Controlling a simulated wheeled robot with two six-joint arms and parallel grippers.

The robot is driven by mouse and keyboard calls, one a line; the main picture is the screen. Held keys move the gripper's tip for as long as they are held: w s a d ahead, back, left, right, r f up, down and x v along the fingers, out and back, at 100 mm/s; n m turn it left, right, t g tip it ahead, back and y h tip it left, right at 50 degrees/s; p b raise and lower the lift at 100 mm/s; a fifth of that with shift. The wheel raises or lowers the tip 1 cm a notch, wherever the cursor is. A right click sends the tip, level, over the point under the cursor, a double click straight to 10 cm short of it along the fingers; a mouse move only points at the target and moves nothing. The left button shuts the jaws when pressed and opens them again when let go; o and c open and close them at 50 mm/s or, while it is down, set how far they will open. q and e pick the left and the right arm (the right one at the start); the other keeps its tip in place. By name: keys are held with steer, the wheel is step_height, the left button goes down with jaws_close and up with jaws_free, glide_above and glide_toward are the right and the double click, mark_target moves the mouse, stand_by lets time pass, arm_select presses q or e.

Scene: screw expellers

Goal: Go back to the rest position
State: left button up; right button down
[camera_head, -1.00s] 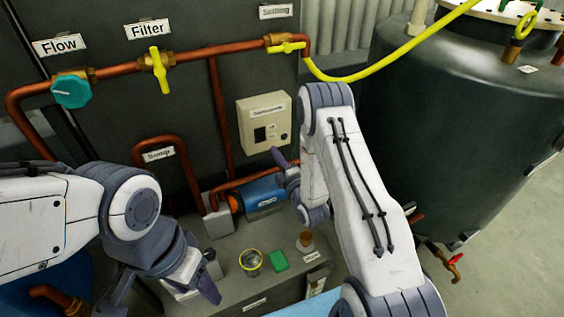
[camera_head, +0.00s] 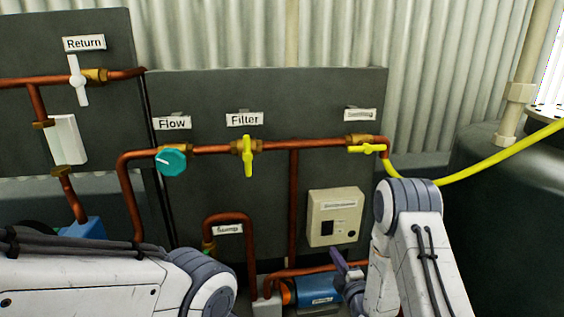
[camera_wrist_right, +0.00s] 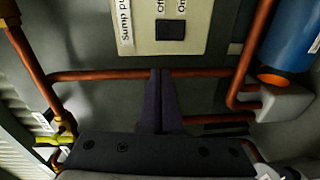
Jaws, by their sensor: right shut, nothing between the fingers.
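My right gripper (camera_head: 339,262) shows in the head view as a dark finger shape just below the beige switch box (camera_head: 334,217). In the right wrist view, the gripper's two dark purple fingers (camera_wrist_right: 158,75) are pressed together with nothing between them. The switch box (camera_wrist_right: 160,12) fills the top of that view, with its dark Off/On switch (camera_wrist_right: 170,30) beyond the fingertips. I cannot tell whether the gripper touches anything. My left arm shows at the lower left of the head view, and its gripper is out of the frame.
Copper pipes with a teal flow knob (camera_head: 171,161), a yellow filter valve (camera_head: 248,157) and another yellow valve (camera_head: 366,149) run across the dark panel. A blue motor (camera_head: 318,291) lies below the box. A dark tank (camera_head: 500,190) and yellow hose (camera_head: 490,160) are at right.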

steer(key=s+a+r+m+g, duration=0.3)
steer(key=s+a+g, duration=0.2)
steer(key=a, duration=0.2)
steer(key=s+a+r+m+g, duration=0.2)
steer(key=s+a+m+g, duration=0.15)
steer(key=a, duration=0.45)
steer(key=s+r+m+g, duration=0.1)
steer(key=s+r+g, duration=0.1)
steer(key=s, duration=0.7)
steer(key=s+r+m+g+h, duration=0.1)
steer(key=s+r+m+g, duration=0.1)
steer(key=s, duration=0.7)
steer(key=s+r+m+g, duration=0.1)
steer(key=s+g, duration=0.3)
steer(key=s, duration=0.5)
steer(key=shift+s+d+r+m+g, duration=0.35)
steer(key=shift+r, duration=0.1)
